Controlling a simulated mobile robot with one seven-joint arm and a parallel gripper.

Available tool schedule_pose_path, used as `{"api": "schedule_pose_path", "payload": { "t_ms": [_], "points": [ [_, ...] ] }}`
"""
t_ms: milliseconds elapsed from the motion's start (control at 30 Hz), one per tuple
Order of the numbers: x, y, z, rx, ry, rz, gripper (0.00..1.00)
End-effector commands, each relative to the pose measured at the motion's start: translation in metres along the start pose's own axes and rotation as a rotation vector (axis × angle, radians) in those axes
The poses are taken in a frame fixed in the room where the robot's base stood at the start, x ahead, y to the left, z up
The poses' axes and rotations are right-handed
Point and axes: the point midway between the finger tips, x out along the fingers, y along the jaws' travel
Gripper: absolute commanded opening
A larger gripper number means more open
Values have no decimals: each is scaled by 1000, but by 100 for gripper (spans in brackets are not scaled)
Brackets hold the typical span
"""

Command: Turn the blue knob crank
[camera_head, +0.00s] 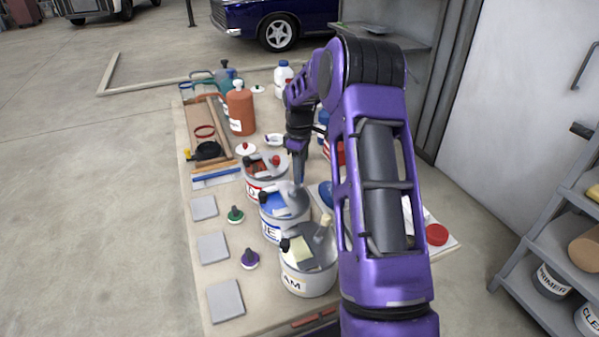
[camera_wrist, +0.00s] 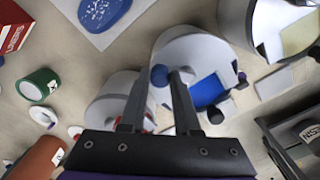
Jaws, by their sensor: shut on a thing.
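The can with the blue label (camera_head: 275,230) stands in the middle of a row of paint cans, with blue paint in its opening. My gripper (camera_head: 299,181) reaches down over the back of this can's lid. In the wrist view my gripper (camera_wrist: 163,76) has its fingers close together at the lid's rim, with the blue knob (camera_wrist: 158,76) between the tips. The gripper is shut on this knob. The crank below the knob is mostly hidden. A black knob (camera_head: 263,197) shows at the left of the same lid.
A can (camera_head: 308,278) marked "AM" stands in front and a red-labelled can (camera_head: 255,188) behind, both close by. Green (camera_head: 235,215) and purple (camera_head: 250,258) knobs lie left on the table. Bottles, including an orange one (camera_head: 241,110), stand at the back.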

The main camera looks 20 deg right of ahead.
Motion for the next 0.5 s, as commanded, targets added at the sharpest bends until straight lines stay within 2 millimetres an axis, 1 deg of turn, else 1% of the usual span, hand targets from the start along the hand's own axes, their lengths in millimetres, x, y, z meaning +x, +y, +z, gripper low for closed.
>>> {"api": "schedule_pose_path", "payload": {
  "t_ms": [67,100,267,500],
  "points": [
    [-1,1,-1,1,3,3,0],
    [-2,1,-1,1,3,3,32],
    [-1,1,0,1,2,2,61],
    [0,0,0,1,1,1,61]
  ]
}}
